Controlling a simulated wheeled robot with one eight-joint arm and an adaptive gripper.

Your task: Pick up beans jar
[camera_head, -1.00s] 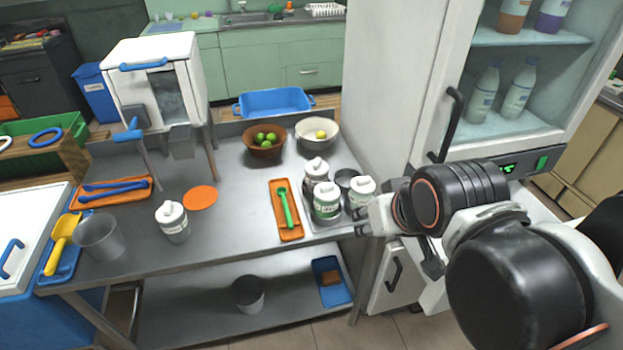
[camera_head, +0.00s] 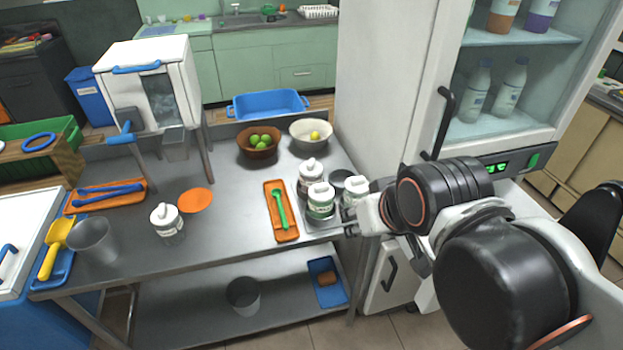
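Several white-lidded jars are in view, and their labels are too small to read, so I cannot tell which is the beans jar. A jar with a green label (camera_head: 320,203), a dark-labelled jar (camera_head: 310,178) and another jar (camera_head: 354,192) stand close together on a tray at the table's right end. One more white-lidded jar (camera_head: 167,222) stands alone on the left half. My gripper (camera_head: 352,219) is at the table's right edge, just right of the green-labelled jar and in front of the rightmost jar. Its fingers look apart and empty. My wrist hides part of it.
An orange tray with a green spoon (camera_head: 279,209) lies left of the jars. A brown bowl of limes (camera_head: 258,142) and a white bowl (camera_head: 311,133) stand behind. A tall fridge (camera_head: 385,90) rises close on the right. The table's middle is clear.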

